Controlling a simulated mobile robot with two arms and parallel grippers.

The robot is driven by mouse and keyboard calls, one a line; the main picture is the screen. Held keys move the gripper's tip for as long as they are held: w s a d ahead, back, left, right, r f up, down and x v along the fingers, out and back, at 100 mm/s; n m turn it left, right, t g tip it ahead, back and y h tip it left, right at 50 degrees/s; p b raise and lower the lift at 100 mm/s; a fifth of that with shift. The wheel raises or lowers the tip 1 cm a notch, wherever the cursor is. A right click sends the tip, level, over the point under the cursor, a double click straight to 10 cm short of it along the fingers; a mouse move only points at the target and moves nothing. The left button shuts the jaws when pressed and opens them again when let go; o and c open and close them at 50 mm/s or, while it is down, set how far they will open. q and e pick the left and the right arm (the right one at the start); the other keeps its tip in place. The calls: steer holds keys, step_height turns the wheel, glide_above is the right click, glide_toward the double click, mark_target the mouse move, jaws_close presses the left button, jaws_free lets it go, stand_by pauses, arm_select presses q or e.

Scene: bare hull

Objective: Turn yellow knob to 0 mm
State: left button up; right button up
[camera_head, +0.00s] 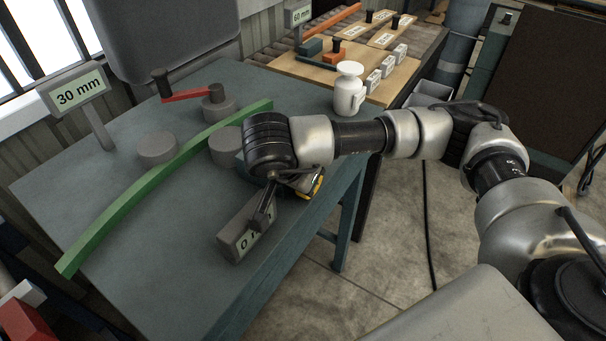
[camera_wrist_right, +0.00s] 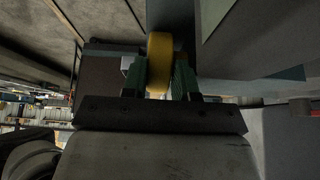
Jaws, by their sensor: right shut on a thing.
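The yellow knob (camera_wrist_right: 158,65) sits between the two green-grey fingers of my right gripper (camera_wrist_right: 162,72), which is shut on it in the right wrist view. In the head view only a small yellow part of the knob (camera_head: 317,187) shows at the bench's front edge, beside my right wrist; the rest is hidden. A grey display block (camera_head: 240,240) stands near that edge. A 0 is readable on it, but my gripper hides part of the label. A sign reading 30 mm (camera_head: 78,92) stands at the bench's far left. My left gripper is not in view.
A long green bent strip (camera_head: 130,213) lies among grey rollers (camera_head: 158,148) on the blue-grey bench (camera_head: 150,290). A red crank (camera_head: 190,95) stands behind. A white bottle (camera_head: 348,95) is at the right corner, near my right arm. Another table holds boards and blocks (camera_head: 388,65).

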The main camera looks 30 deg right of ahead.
steer(key=shift+a, duration=0.1)
stand_by(0.5)
steer(key=o, duration=0.6)
steer(key=shift+o, duration=0.2)
steer(key=shift+d+y, duration=0.2)
steer(key=shift+y, duration=0.2)
steer(key=shift+w+d+r+g+y, duration=0.25)
steer(key=shift+r+g+y, duration=0.1)
steer(key=shift+g+y, duration=0.3)
steer(key=g+y+p, duration=0.1)
steer(key=y+p, duration=0.1)
steer(key=p, duration=0.1)
steer(key=w+d+g+y+p, duration=0.1)
steer(key=y+p, duration=0.1)
steer(key=d+r+g+y+p, duration=0.1)
steer(key=g+y+p, duration=0.1)
steer(key=y+p, duration=0.1)
steer(key=shift+w+d+p, duration=0.15)
steer(key=shift+d+p, duration=0.05)
steer(key=shift+p, duration=0.15)
steer(key=b+v, duration=0.2)
steer(key=v, duration=0.8)
steer(key=shift+b, duration=0.4)
